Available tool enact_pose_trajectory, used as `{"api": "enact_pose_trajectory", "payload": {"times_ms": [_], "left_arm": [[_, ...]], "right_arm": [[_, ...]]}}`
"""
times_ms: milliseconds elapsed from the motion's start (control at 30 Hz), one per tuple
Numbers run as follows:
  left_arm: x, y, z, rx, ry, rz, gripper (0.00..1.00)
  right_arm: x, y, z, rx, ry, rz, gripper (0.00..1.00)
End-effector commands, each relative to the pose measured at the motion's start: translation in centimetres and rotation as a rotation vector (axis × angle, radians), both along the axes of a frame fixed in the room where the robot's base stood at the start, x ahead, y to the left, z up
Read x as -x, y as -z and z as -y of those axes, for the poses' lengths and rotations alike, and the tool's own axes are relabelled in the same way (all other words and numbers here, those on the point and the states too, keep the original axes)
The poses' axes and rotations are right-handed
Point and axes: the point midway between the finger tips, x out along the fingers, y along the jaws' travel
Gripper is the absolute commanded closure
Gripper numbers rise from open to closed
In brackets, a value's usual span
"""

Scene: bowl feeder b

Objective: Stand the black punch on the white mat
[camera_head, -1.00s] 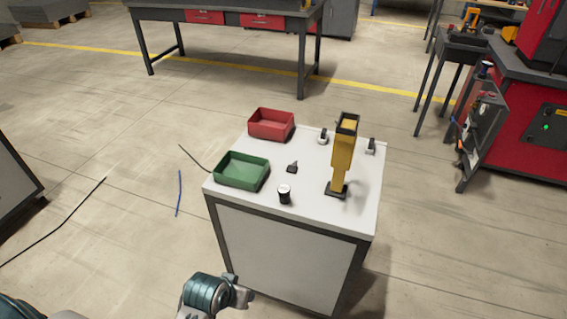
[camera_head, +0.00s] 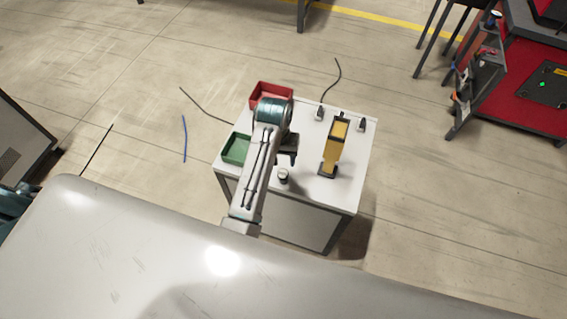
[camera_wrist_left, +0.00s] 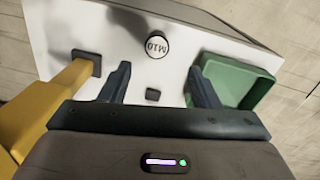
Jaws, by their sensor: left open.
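A short dark cylinder with a white top marked M10 (camera_wrist_left: 152,46) stands upright on the white tabletop; it also shows in the head view (camera_head: 283,175). I cannot tell for sure whether it is the black punch. A small dark block (camera_wrist_left: 152,94) lies between my left fingers as seen in the left wrist view. My left gripper (camera_head: 287,156) is over the table, open and empty; its two spread fingers show in the left wrist view (camera_wrist_left: 162,82). No white mat stands out from the white tabletop (camera_head: 313,190). My right gripper is out of view.
A green bin (camera_head: 236,149) and a red bin (camera_head: 268,91) stand at the table's left, partly behind my arm. A tall yellow piece on a dark foot (camera_head: 333,148) stands at the right. Two small fixtures (camera_head: 319,114) (camera_head: 361,124) stand at the back.

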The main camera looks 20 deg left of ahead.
Motion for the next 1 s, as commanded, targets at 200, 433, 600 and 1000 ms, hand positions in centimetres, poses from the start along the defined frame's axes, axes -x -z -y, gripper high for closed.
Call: {"api": "enact_pose_trajectory", "payload": {"times_ms": [200, 433, 600, 1000], "left_arm": [[0.1, 2.8, 0.2, 0.0, 0.001, -0.008, 0.43], [-0.1, 5.3, 0.4, -0.001, 0.0, -0.003, 0.43], [0.0, 6.5, 0.6, 0.0, 0.0, -0.006, 0.43], [-0.1, 10.6, 1.1, 0.0, 0.0, -0.002, 0.43]], "right_arm": [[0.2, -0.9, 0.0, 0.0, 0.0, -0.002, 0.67], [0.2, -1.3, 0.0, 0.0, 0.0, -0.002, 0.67], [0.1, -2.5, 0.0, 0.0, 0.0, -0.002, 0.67], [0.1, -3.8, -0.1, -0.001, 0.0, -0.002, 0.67]]}}
